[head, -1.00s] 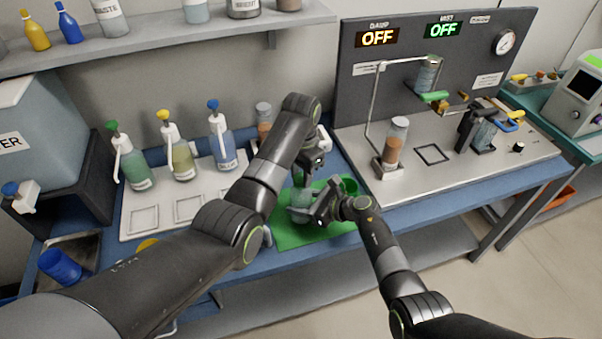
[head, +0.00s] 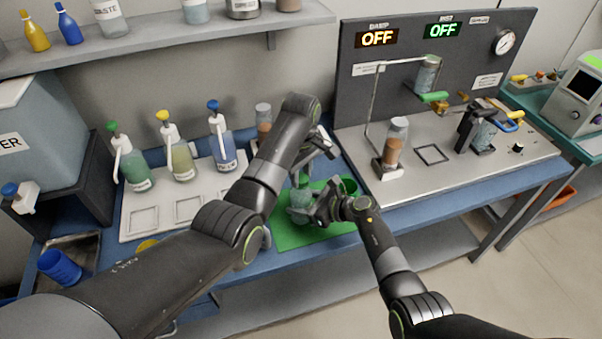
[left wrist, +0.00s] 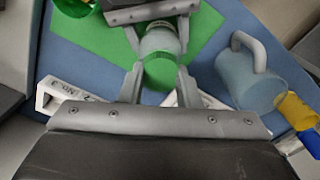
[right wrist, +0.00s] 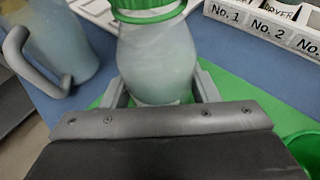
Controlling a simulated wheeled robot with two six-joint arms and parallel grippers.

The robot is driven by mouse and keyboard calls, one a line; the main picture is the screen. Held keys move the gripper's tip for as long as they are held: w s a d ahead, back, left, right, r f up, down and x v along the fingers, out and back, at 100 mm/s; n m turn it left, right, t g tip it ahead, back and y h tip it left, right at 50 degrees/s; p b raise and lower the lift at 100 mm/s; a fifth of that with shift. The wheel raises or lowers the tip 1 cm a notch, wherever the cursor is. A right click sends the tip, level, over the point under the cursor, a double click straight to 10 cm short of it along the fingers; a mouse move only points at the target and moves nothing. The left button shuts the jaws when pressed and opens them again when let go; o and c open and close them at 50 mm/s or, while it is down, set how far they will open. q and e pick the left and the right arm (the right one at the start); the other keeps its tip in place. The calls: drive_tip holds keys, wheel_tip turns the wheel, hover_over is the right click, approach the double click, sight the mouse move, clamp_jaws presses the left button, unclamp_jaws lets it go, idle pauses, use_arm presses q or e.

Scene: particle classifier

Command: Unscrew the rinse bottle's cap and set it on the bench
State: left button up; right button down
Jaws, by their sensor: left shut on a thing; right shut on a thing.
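The rinse bottle (head: 299,198), a pale translucent body, stands over the green mat (head: 290,238). Its green cap (left wrist: 160,74) sits between the fingers of my left gripper (left wrist: 160,80), which is shut on it from above. The cap's ribbed green collar (right wrist: 148,12) appears on the bottle's neck in the right wrist view. My right gripper (right wrist: 160,88) is shut on the bottle's body (right wrist: 158,62) from the front. In the head view, my left wrist and right gripper (head: 318,208) partly hide the bottle and cap.
A green cup (head: 347,186) stands at the mat's back right. A translucent handled jug (left wrist: 252,78) stands beside the mat. A numbered rack (right wrist: 262,32) lies behind. Several capped bottles stand on a white tray (head: 184,210) at left; a metal-topped station (head: 450,178) is at right.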

use_arm(q)
drive_tip(key=n, duration=0.6)
drive_tip(key=shift+w, duration=0.1)
drive_tip(key=n, duration=0.6)
drive_tip(key=shift+r, duration=0.2)
drive_tip(key=shift+r, duration=0.95)
drive_tip(key=shift+o, duration=0.5)
drive_tip(key=shift+r, duration=2)
use_arm(e)
drive_tip(key=shift+c, duration=2.2)
unclamp_jaws()
drive_tip(key=shift+d, duration=0.1)
